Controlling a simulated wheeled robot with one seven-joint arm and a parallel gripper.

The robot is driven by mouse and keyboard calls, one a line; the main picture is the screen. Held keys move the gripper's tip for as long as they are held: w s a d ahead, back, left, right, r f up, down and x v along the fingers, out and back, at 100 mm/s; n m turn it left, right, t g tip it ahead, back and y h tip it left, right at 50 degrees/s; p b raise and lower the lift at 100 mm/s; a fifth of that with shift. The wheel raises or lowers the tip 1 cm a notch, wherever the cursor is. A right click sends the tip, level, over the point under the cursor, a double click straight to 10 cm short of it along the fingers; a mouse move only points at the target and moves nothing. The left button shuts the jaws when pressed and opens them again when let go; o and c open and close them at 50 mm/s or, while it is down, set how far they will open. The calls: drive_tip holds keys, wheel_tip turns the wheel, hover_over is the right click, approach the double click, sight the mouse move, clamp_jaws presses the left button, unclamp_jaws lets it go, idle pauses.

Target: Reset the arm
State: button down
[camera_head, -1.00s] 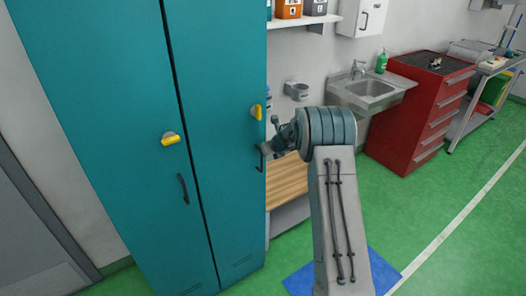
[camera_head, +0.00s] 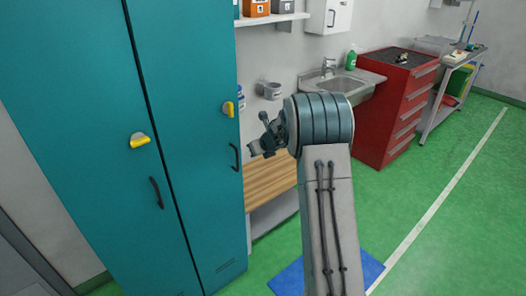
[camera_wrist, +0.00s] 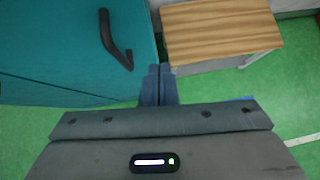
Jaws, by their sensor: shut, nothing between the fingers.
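My gripper (camera_head: 254,150) shows in the head view at the end of my arm, just right of the right door handle of the teal cabinet (camera_head: 185,90). In the wrist view my gripper (camera_wrist: 158,72) has its two fingers together with nothing between them. The black door handle (camera_wrist: 115,40) is up and left of the fingertips there, apart from them. Both cabinet doors look shut. My forearm hides part of the floor and the bench.
A wood-topped bench (camera_head: 268,180) stands right of the cabinet, close by my gripper. Behind are a sink (camera_head: 338,84) and a red drawer cabinet (camera_head: 397,105). Yellow latches (camera_head: 139,140) sit on the cabinet doors. Green floor is open at the right.

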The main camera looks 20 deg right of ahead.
drive_tip(key=s+d+r+m+t+h, duration=0.1)
drive_tip(key=s+d+r+m+h, duration=0.15)
drive_tip(key=s+r+m, duration=0.65)
drive_tip(key=s+d+r+m+t+h, duration=0.1)
drive_tip(key=s+d+r+m+h, duration=0.15)
drive_tip(key=s+r+m, duration=0.7)
drive_tip(key=s+a+f+m+g, duration=0.2)
drive_tip(key=s+a+m, duration=0.1)
drive_tip(key=s+m, duration=0.4)
drive_tip(key=s+a+f+m+g+y, duration=0.1)
drive_tip(key=s+a+f+m+g, duration=0.2)
drive_tip(key=s+m, duration=0.4)
drive_tip(key=s+a+f+m+g+y, duration=0.1)
drive_tip(key=s+a+f+m+g, duration=0.1)
drive_tip(key=s+m, duration=0.5)
drive_tip(key=s+a+f, duration=0.1)
drive_tip(key=s+a, duration=0.1)
drive_tip(key=s, duration=0.4)
drive_tip(key=shift+a+f+g, duration=0.15)
drive_tip(key=shift+a+g, duration=0.15)
drive_tip(key=shift+w, duration=0.1)
